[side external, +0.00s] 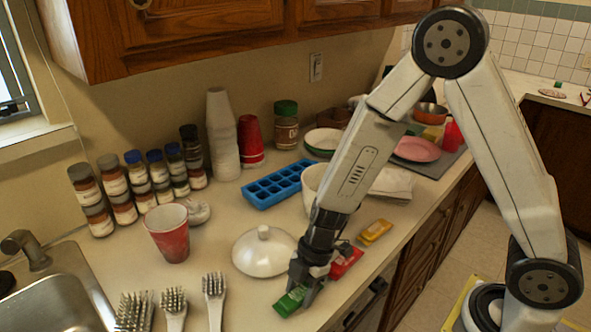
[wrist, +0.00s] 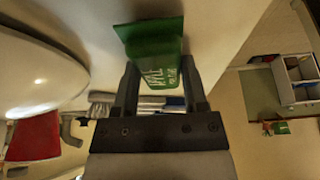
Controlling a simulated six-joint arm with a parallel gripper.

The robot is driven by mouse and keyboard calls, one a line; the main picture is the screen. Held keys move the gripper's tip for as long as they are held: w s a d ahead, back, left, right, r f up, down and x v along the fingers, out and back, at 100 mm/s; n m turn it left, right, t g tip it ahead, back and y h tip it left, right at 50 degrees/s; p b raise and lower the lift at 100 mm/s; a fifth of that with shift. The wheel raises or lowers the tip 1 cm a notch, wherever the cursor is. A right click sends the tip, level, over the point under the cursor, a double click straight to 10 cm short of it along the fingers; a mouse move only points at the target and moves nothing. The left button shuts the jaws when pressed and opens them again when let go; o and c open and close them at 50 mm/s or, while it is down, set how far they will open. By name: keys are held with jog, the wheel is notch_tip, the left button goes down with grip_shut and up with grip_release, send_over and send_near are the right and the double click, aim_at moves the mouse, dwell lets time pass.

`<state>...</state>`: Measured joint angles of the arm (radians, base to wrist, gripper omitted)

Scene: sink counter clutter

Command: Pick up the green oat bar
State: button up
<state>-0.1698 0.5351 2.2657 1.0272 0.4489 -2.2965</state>
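The green oat bar (side external: 291,300) is at the front edge area of the counter, at my gripper's fingertips. In the wrist view the green oat bar (wrist: 155,52) lies between the two fingers, its white lettering partly visible. My gripper (wrist: 157,80) has a finger against each side of the bar, with no clear gap, and looks shut on it. In the side view my gripper (side external: 304,284) points down, and its fingers partly hide the bar. I cannot tell whether the bar touches the counter.
A red bar (side external: 346,262) and a yellow bar (side external: 375,232) lie just behind my gripper. A white lid (side external: 263,252) is close at left. Several brushes (side external: 173,306), a red cup (side external: 168,233) and the sink (side external: 55,295) are farther left. A blue ice tray (side external: 277,184) is behind.

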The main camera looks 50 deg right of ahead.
aim_at(300, 292)
grip_shut()
jog(key=shift+r, duration=0.2)
notch_tip(300, 292, up, 10)
dwell(0.7)
dwell(0.5)
